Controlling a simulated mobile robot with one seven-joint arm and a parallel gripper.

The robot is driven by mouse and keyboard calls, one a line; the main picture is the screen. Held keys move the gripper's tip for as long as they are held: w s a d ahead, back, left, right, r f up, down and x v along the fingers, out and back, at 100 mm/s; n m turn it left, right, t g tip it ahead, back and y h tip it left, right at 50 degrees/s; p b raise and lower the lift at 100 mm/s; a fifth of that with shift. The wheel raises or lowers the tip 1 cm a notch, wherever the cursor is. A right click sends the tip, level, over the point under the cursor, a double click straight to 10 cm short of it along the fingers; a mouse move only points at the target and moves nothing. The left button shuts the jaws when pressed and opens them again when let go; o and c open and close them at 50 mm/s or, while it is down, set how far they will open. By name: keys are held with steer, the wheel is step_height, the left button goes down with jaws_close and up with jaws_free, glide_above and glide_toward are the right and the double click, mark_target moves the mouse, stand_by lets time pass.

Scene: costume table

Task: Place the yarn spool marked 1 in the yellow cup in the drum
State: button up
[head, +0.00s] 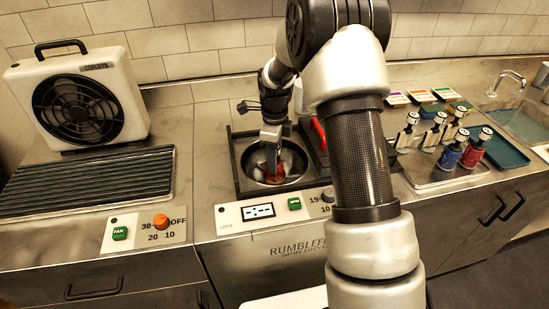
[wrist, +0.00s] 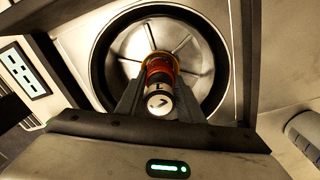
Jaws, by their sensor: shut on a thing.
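My gripper (head: 272,158) points down into the round metal drum (head: 294,160) of the spinner. In the wrist view my gripper (wrist: 152,95) is shut on a red-orange yarn spool (wrist: 159,72) with a pale cap. The cap carries a dark mark that looks like a 1, seen at an angle. A yellow-orange rim (wrist: 162,56), seemingly the yellow cup, shows behind the spool's far end near the drum's middle. I cannot tell whether the spool is inside the cup or just above it. Ribs radiate across the drum floor (wrist: 190,45).
Several capped spools, including a blue one (head: 449,155) and a red one (head: 474,150), stand on a tray (head: 440,182) at right. A teal tray (head: 510,153) and sink lie beyond. A fan (head: 78,100) stands at left. The spinner's control panel (head: 262,211) is in front of the drum.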

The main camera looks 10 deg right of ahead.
steer(key=shift+f+b, duration=0.35)
steer(key=shift+f, duration=0.15)
stand_by(0.4)
steer(key=o, duration=1.7)
steer(key=shift+o, duration=0.2)
steer(key=shift+r, duration=0.15)
steer(key=shift+r+p, duration=2.3)
steer(key=shift+r, duration=1.05)
steer(key=shift+r, duration=0.1)
